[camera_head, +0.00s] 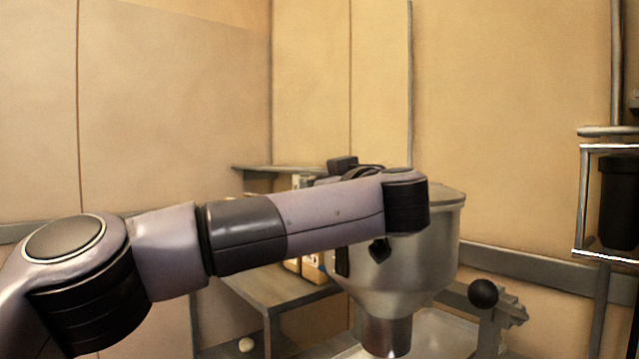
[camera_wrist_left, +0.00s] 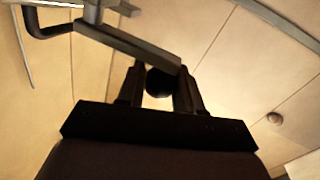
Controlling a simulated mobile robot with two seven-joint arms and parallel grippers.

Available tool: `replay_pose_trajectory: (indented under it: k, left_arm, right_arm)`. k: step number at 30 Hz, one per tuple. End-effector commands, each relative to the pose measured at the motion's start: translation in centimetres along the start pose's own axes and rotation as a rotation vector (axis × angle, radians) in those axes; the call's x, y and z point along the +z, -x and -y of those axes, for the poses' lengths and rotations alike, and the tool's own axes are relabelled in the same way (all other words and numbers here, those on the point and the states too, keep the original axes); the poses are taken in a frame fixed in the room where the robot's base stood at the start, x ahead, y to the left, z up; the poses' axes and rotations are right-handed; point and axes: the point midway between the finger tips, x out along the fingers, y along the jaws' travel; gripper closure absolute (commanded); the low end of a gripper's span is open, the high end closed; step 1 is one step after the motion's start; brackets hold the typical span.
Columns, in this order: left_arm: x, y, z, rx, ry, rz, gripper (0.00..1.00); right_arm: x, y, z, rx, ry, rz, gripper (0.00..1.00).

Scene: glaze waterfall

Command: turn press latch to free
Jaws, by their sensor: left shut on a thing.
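In the left wrist view my left gripper (camera_wrist_left: 160,85) is shut on a dark round knob (camera_wrist_left: 158,82), which sits between its two fingers. A straight grey bar (camera_wrist_left: 128,46) runs just beyond the fingertips, beside the knob. I cannot tell for certain that this bar and knob are the press latch. In the head view my left arm crosses in front of a metal hopper (camera_head: 400,275), and my left gripper cannot be made out behind it. My right gripper is in neither view.
A black ball on a grey bracket (camera_head: 483,293) stands right of the hopper, with no gripper near it. A grey table (camera_head: 270,285) stands behind my arm. A metal-framed rack (camera_head: 584,200) with a dark container (camera_head: 618,203) is at the right edge. Walls close the back.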

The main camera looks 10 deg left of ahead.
Motion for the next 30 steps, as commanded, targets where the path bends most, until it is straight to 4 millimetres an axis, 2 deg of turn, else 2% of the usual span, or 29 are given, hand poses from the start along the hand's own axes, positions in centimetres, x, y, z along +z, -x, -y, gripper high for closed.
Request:
replay_pose_trajectory:
  k: [9,10,12,23,30]
  left_arm:
    - [0.2,0.0,0.0,-0.002,0.000,0.004,1.00]
    - [0.2,0.0,0.0,-0.002,0.000,0.004,0.61]
    - [0.2,0.0,0.0,-0.002,-0.001,0.004,0.41]
    - [0.1,0.5,-0.1,0.002,0.000,0.001,0.41]
    - [0.2,4.3,-0.1,0.003,-0.001,0.000,0.41]
  right_arm:
    - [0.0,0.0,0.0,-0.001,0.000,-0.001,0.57]
    - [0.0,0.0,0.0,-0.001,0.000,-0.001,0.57]
    - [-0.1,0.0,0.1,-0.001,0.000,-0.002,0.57]
    - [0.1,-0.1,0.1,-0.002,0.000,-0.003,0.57]
    - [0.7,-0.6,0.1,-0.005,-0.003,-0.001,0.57]
